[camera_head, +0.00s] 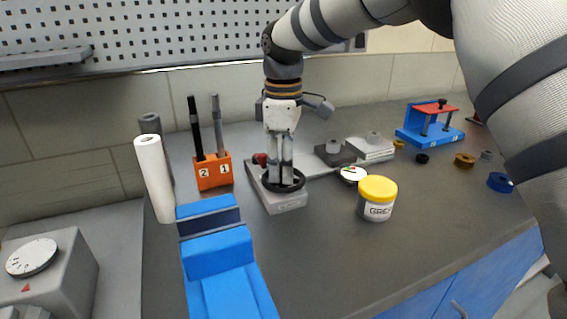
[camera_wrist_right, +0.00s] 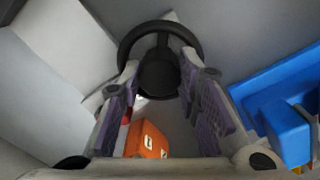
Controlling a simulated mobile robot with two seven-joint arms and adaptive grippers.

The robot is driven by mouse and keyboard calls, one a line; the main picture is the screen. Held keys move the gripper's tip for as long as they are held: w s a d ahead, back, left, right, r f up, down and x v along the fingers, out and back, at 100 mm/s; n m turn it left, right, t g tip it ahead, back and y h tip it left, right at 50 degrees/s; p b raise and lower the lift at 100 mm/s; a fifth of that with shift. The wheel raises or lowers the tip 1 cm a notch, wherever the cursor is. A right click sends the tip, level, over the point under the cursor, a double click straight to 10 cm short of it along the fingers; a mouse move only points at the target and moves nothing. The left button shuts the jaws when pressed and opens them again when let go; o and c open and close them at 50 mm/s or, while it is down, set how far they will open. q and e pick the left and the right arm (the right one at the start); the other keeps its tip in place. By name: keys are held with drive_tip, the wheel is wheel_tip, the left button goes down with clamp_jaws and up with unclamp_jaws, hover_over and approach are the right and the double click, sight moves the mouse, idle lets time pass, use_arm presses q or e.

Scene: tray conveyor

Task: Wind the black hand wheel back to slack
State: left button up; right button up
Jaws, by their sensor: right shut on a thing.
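The black hand wheel (camera_head: 284,190) sits on a light grey block (camera_head: 284,204) in the middle of the head view. My right gripper (camera_head: 281,180) points straight down onto it, its fingers inside the rim. The fingers are shut on the middle of the wheel. In the right wrist view the wheel's dark rim (camera_wrist_right: 160,28) arcs across the top, with its hub between the two fingers of my right gripper (camera_wrist_right: 158,88). The wheel's markings, if any, are hidden. My left gripper is not in view.
An orange holder (camera_head: 213,174) with two upright tools stands left of the wheel. A white roll (camera_head: 156,180) and a blue fixture (camera_head: 222,262) are nearer. A yellow-lidded jar (camera_head: 377,201) stands to the right. A blue stand (camera_head: 430,138) with a red plate is farther right.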

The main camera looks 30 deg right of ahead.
drive_tip(key=o, duration=1.1)
drive_tip(key=shift+s, duration=0.1)
drive_tip(key=shift+o, duration=0.2)
wheel_tip(320, 180, up, 12)
